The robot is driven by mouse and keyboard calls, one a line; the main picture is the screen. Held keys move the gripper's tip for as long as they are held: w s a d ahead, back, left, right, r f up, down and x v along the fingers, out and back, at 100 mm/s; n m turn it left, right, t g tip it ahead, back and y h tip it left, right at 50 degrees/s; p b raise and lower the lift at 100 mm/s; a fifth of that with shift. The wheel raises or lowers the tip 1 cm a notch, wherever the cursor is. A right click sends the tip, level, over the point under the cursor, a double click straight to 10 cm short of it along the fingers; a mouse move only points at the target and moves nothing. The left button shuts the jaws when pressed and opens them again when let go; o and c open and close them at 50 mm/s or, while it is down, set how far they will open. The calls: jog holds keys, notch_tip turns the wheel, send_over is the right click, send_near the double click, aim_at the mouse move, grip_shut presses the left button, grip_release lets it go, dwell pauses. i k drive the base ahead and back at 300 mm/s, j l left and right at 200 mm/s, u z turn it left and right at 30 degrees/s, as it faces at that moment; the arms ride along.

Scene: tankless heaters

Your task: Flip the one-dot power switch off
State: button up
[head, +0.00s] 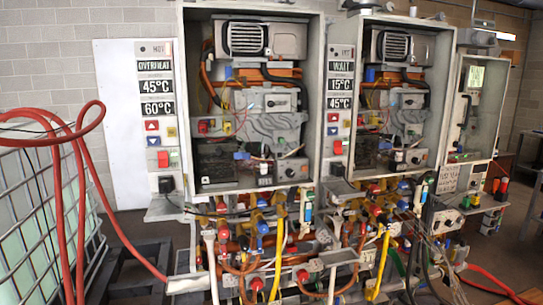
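Two control panels stand beside open heater cabinets. The left panel (155,75) reads OVERHEAT, 45°C and 60°C. The right panel (341,90) reads WAIT, 15°C and 45°C. It has a red switch (338,147) and a black part (336,170) below. Dot marks are too small to read, so I cannot tell which switch has one dot, nor the switch positions. My gripper is not in view.
The left heater cabinet (190,100) and right heater cabinet (448,90) hold exposed parts. A smaller cabinet (490,110) with a green screen is at right. Pipes, valves and cables crowd below. Red hoses (80,190) loop over a caged tank (45,215) at left.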

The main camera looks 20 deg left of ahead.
aim_at(162, 157)
jog(key=u, duration=1.3)
jog(key=j+u, duration=0.15)
jog(key=u, duration=0.3)
jog(key=i+j+z, duration=0.25)
jog(key=j, duration=0.25)
jog(key=i+j+z, duration=0.2)
jog(key=j, duration=0.35)
jog(key=j+z, duration=0.25)
jog(key=j, duration=0.25)
jog(key=i+j+z, duration=0.2)
jog(key=j, duration=0.4)
jog(key=k, duration=0.1)
